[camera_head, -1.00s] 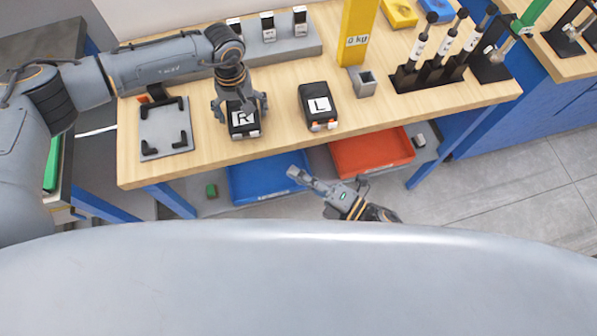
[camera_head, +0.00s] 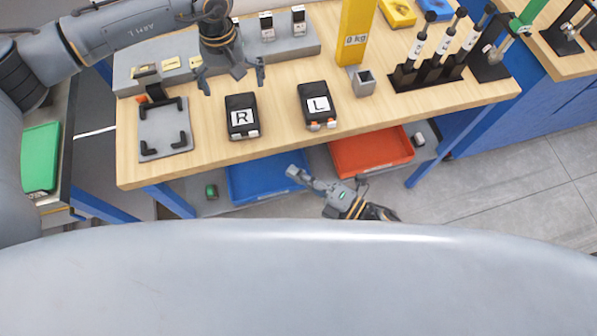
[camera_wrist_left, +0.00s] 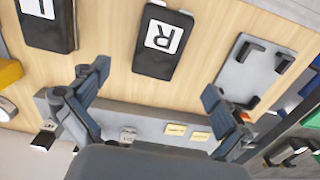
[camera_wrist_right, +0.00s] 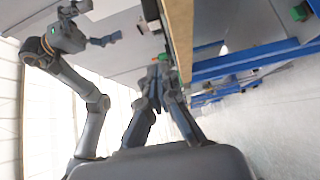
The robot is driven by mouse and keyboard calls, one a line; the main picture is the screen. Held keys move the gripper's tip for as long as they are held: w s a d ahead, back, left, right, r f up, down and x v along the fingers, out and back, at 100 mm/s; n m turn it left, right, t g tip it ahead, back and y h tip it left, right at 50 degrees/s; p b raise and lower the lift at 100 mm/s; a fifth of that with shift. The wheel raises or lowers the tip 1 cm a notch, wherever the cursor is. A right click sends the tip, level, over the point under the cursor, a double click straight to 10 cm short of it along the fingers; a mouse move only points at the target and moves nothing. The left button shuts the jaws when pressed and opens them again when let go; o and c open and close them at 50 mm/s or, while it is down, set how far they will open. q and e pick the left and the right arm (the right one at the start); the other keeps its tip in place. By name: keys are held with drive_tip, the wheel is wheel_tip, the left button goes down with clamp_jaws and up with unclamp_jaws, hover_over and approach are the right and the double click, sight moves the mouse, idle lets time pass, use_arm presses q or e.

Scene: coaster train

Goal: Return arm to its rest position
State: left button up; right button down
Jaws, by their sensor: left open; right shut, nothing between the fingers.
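My left gripper (camera_head: 232,83) is open and empty above the wooden table, behind the black block marked R (camera_head: 242,117). In the left wrist view the fingers (camera_wrist_left: 158,88) are spread wide, and the R block (camera_wrist_left: 162,42) lies beyond them, apart from them. The black block marked L (camera_head: 318,106) stands on the table to the right of the R block. My right gripper (camera_head: 298,178) is shut and empty, low in front of the table's front edge. In the right wrist view its fingers (camera_wrist_right: 160,78) are together beside the table edge.
A grey plate with black corner brackets (camera_head: 166,130) lies at the table's left. A grey stepped block (camera_head: 300,45), a yellow post (camera_head: 356,30) and a black rack (camera_head: 430,75) stand behind. Blue (camera_head: 262,185) and red (camera_head: 372,155) bins sit under the table.

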use_arm(q)
drive_tip(key=shift+r, duration=0.85)
